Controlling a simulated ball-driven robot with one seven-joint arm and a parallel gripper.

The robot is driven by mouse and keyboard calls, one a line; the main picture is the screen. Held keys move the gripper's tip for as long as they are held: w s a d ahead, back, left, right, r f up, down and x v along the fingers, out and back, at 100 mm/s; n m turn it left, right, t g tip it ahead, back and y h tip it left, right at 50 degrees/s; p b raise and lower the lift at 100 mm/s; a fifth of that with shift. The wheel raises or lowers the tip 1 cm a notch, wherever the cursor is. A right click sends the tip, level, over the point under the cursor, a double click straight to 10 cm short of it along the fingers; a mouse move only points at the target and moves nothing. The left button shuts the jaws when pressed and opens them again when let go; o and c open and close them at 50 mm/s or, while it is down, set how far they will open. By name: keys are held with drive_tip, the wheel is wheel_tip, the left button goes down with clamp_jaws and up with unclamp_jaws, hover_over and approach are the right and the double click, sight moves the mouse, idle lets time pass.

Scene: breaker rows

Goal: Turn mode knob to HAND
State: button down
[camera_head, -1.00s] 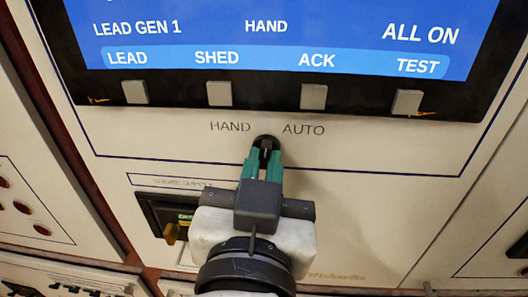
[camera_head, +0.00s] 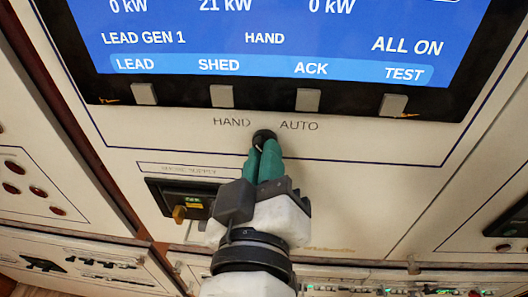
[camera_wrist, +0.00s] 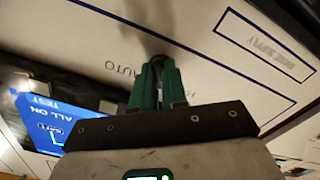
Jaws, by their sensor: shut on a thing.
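The mode knob (camera_head: 264,138) is a small black round knob on the cream panel, below and between the printed words HAND (camera_head: 231,122) and AUTO (camera_head: 299,125). A light pointer line on it slants toward the upper left, on the HAND side. My gripper (camera_head: 264,150), with green fingers, is shut on the knob from below and hides its lower part. The screen (camera_head: 270,40) above reads HAND beside LEAD GEN 1. In the wrist view my green fingers (camera_wrist: 157,75) reach the dark knob (camera_wrist: 160,60), which is mostly hidden and blurred.
A row of square grey buttons (camera_head: 222,96) runs under the screen, close above the knob. A shore supply breaker with a yellow-brown lever (camera_head: 180,213) is left of my wrist. Red indicators (camera_head: 38,192) are on the left panel. The panel right of my gripper is clear.

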idle(0.4)
drive_tip(key=c, duration=1.2)
unclamp_jaws()
drive_tip(key=shift+o, duration=0.2)
drive_tip(key=shift+s, duration=0.1)
drive_tip(key=s+b, duration=0.2)
drive_tip(key=s, duration=0.8)
drive_tip(key=shift+s+a, duration=0.2)
drive_tip(key=shift+s, duration=0.15)
